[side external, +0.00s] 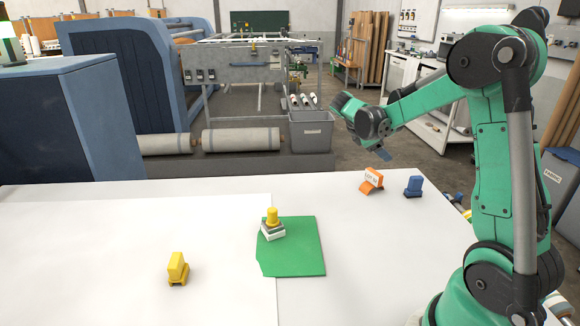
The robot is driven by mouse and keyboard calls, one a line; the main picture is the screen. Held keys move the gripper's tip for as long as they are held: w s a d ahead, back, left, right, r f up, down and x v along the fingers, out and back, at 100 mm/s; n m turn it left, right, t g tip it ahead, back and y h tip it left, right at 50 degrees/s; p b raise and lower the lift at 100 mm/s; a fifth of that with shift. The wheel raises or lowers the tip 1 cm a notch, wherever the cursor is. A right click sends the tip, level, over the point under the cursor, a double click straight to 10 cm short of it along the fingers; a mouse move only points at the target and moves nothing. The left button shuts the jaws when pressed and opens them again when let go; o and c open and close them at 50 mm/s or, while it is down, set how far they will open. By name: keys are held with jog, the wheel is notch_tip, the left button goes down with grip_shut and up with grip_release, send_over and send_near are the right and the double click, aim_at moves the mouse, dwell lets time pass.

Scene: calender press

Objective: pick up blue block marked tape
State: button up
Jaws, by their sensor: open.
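A small blue block (413,185) stands on the white table at the right, on a dark base. No marking can be read on the side facing the camera. My gripper (383,152) hangs in the air above the table's far right part, up and to the left of the blue block and apart from it. It is open, and nothing shows in it. Its fingers are small and partly hidden in this view.
An orange block with a white label (372,180) stands just left of the blue block. A green sheet (295,260) bears a pale stacked piece with a yellow top (272,217). A yellow block (178,267) stands front left. The white table (365,270) is clear between them.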

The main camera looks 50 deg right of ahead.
aim_at(413, 177)
jog(key=s+d+f+g, duration=0.1)
jog(key=s+d+g, duration=0.1)
jog(key=d, duration=0.1)
jog(key=s+d+f+n+g, duration=0.1)
jog(key=s+d+g, duration=0.1)
jog(key=s+d+f+g, duration=0.1)
jog(key=s+d+g, duration=0.1)
jog(key=d, duration=0.1)
jog(key=shift+s+d+f+n, duration=0.2)
jog(key=shift+s+d+n, duration=0.15)
jog(key=shift+n, duration=0.05)
notch_tip(413, 177, down, 4)
jog(key=shift+f, duration=0.15)
notch_tip(413, 177, down, 2)
jog(key=shift+f, duration=0.15)
jog(key=shift+x, duration=1.2)
jog(key=shift+s+d+f, duration=0.2)
jog(key=shift+s, duration=0.1)
jog(key=shift+c, duration=0.2)
grip_shut()
